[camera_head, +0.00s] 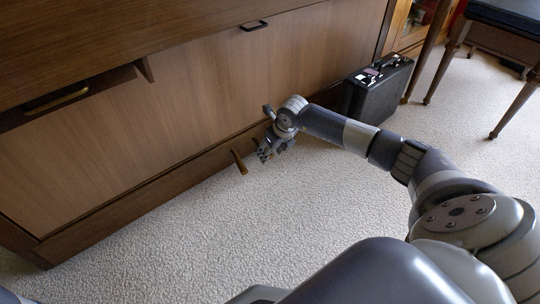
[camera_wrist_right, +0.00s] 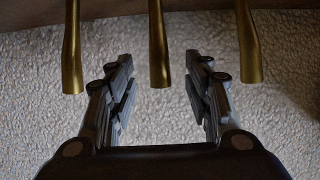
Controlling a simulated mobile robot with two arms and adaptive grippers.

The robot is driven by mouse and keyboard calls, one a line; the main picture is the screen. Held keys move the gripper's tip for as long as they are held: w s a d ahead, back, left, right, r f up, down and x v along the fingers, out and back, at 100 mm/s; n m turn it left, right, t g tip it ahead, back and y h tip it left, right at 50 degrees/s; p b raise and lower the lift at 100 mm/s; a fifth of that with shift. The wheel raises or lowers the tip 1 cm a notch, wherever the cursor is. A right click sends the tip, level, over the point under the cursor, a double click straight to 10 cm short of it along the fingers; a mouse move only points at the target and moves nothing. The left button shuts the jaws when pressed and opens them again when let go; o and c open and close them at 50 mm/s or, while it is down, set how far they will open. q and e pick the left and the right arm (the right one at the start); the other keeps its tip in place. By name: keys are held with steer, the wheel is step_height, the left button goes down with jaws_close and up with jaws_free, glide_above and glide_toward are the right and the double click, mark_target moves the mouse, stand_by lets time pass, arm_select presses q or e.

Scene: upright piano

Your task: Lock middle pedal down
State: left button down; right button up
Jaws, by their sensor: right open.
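Three brass pedals stick out from the bottom of the piano. In the right wrist view the middle pedal (camera_wrist_right: 159,48) lies between the two finger tips, with a gap on each side and no contact visible. My right gripper (camera_wrist_right: 160,65) is open and empty, its fingers pointing toward the pedals. The other two pedals stand outside the fingers, one at the left (camera_wrist_right: 72,50) and one at the right (camera_wrist_right: 249,45). In the head view my right gripper (camera_head: 268,150) is low by the piano base, and one pedal (camera_head: 239,162) shows to its left; the others are hidden. My left gripper is not in view.
The piano's wooden lower panel (camera_head: 190,105) rises behind the pedals. A black briefcase (camera_head: 377,92) stands against the piano to the right of my gripper. A bench (camera_head: 500,25) with wooden legs is at the upper right. Carpet (camera_head: 200,235) in front is clear.

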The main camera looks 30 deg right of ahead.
mark_target(271, 156)
steer(key=shift+w+f, duration=0.1)
steer(key=shift+f, duration=0.15)
steer(key=shift+c, duration=0.3)
jaws_close()
steer(key=shift+f, duration=1.45)
steer(key=shift+o, duration=0.3)
jaws_free()
steer(key=shift+f, duration=0.1)
